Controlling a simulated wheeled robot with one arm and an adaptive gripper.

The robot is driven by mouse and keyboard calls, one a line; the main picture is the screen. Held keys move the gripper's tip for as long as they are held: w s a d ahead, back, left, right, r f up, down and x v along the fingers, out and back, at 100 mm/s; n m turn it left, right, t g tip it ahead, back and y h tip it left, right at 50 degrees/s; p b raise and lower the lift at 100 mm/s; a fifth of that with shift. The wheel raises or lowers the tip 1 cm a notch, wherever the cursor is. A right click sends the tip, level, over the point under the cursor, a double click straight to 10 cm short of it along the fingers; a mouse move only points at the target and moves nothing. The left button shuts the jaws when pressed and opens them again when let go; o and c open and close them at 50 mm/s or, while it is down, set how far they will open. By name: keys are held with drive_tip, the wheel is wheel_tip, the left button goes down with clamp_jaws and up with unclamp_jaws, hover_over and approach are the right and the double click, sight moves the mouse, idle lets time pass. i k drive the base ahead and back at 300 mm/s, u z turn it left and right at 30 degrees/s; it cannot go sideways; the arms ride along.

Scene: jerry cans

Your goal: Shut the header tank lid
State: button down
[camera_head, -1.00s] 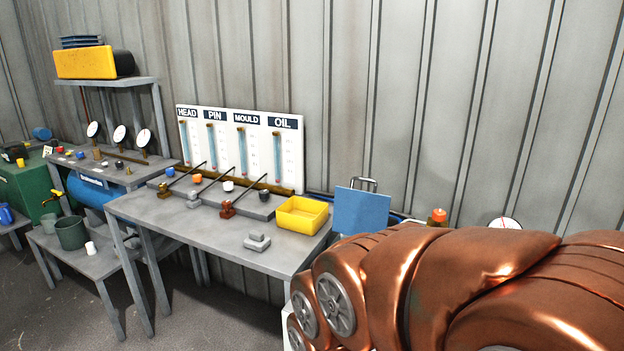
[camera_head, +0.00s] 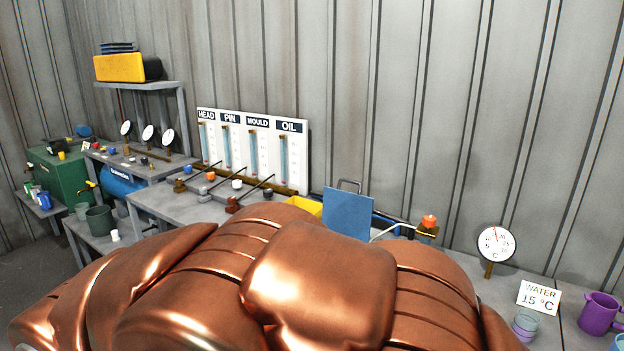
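A flat blue panel (camera_head: 347,212) with a grey handle at its top stands upright near the middle of the view, behind my arm. It looks like a raised lid, but my copper-coloured arm hides whatever is below it, so I cannot see the tank body or a hinge. My arm fills the lower middle of the view, and my gripper is not in view.
A gauge board (camera_head: 252,150) marked HEAD, PIN, MOULD and OIL stands behind the bench with levers. A yellow tray (camera_head: 305,206) is partly hidden by my arm. At right are a round dial (camera_head: 496,243), a WATER 15 °C sign (camera_head: 539,297) and a purple mug (camera_head: 599,314).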

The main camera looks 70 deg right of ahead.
sight(344, 213)
drive_tip(key=k, duration=0.8)
drive_tip(key=z, duration=1.45)
